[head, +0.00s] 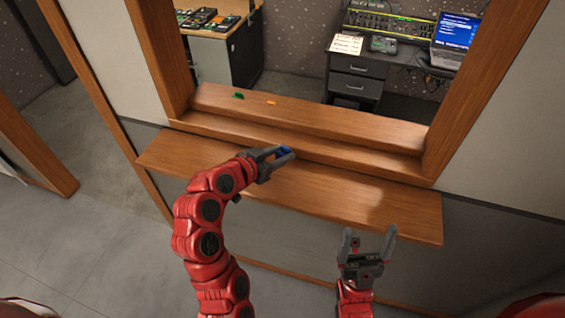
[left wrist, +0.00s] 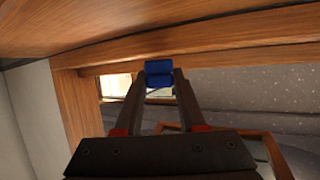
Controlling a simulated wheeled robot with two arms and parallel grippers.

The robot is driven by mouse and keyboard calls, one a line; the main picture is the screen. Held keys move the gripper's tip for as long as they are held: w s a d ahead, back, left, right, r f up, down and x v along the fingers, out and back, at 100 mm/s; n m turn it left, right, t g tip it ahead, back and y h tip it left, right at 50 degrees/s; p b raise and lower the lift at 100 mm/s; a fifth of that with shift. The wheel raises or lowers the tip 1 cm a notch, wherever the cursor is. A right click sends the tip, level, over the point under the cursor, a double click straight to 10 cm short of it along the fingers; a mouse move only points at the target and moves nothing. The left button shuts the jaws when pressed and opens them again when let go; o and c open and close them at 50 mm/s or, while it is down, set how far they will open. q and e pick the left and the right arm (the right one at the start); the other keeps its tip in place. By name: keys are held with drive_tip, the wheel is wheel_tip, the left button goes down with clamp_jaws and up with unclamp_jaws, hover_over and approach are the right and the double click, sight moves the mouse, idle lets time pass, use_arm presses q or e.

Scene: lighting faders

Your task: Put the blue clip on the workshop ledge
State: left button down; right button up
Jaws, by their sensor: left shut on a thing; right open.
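The blue clip (head: 286,153) is between the fingertips of my left gripper (head: 283,154), which is shut on it. In the left wrist view the blue clip (left wrist: 159,73) sits at the tips of the gripper's fingers (left wrist: 160,80). The wooden ledge has a lower front shelf (head: 330,200) and a raised sill (head: 330,122) in the window opening. In the head view the left gripper is over the back of the front shelf, near the step up to the sill. My right gripper (head: 370,236) is open and empty in front of the shelf's right end.
A green clip (head: 239,96) and an orange clip (head: 271,102) lie on the left part of the sill. Wooden posts frame the opening on both sides. Beyond it stand a dark desk (head: 357,68) with a laptop (head: 456,34) and a table with electronics (head: 207,19). The sill's right part is clear.

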sight(280, 174)
use_arm(q)
drive_tip(key=shift+f, duration=0.35)
wheel_tip(280, 174, down, 4)
drive_tip(key=shift+w+d+r+p, duration=0.1)
drive_tip(key=shift+w+p, duration=0.05)
drive_tip(key=shift+p, duration=0.8)
drive_tip(key=shift+f, duration=0.35)
drive_tip(key=shift+f, duration=0.2)
drive_tip(key=c, duration=0.9)
unclamp_jaws()
drive_tip(key=shift+c, duration=0.2)
drive_tip(key=o, duration=0.4)
drive_tip(key=shift+o, duration=0.2)
